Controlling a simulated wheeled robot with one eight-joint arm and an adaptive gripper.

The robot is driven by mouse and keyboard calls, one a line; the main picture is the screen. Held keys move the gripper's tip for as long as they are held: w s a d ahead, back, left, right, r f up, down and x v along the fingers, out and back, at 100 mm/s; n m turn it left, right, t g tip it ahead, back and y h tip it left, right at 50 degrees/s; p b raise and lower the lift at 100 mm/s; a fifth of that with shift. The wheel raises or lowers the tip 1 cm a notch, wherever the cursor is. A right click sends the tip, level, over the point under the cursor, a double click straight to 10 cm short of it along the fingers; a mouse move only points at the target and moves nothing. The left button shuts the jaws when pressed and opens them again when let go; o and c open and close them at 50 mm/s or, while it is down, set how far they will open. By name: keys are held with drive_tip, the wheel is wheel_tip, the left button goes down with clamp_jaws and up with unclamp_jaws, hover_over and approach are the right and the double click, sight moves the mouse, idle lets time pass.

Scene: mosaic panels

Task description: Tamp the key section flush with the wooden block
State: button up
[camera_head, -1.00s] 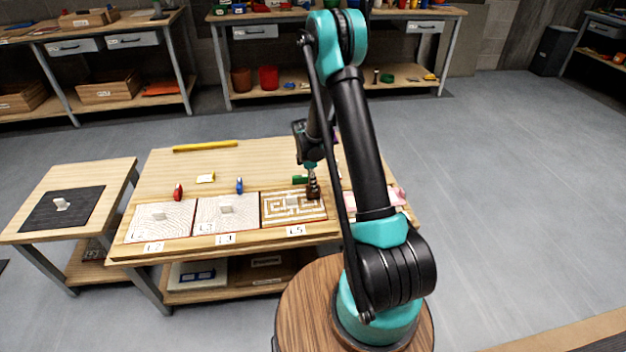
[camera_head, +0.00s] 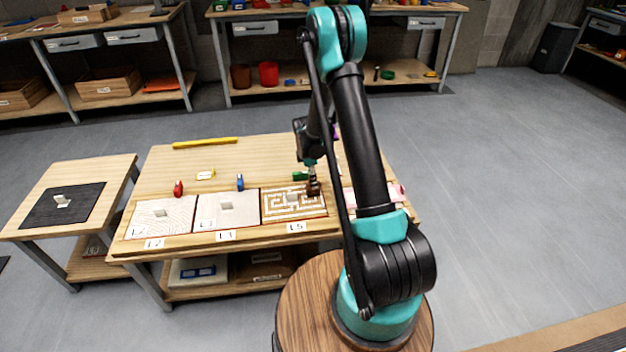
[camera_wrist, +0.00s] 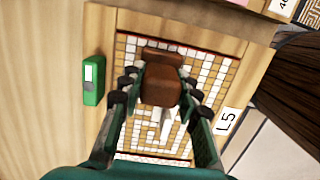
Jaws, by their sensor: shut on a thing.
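My gripper (camera_wrist: 158,92) is shut on a brown wooden block (camera_wrist: 161,80), which hangs between its fingers. In the head view my gripper (camera_head: 312,178) holds the wooden block (camera_head: 313,189) over the right part of the L5 mosaic panel (camera_head: 293,203), a key-pattern panel in tan and white. In the wrist view the L5 panel (camera_wrist: 206,72) lies right below the block. A pale raised piece (camera_head: 292,197) stands near the panel's middle; it is partly behind the block in the wrist view. I cannot tell whether the block touches the panel.
Two paler panels, L7 (camera_head: 163,216) and L1 (camera_head: 227,210), lie to the left on the worktable. A green object (camera_wrist: 93,80) lies beside the L5 panel. Red (camera_head: 178,188) and blue (camera_head: 240,182) objects stand behind the panels. A small side table (camera_head: 110,172) stands at left.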

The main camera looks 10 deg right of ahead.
drive_tip(key=shift+f, duration=0.5)
idle(0.8)
drive_tip(key=shift+r, duration=0.1)
drive_tip(key=shift+r, duration=3.4)
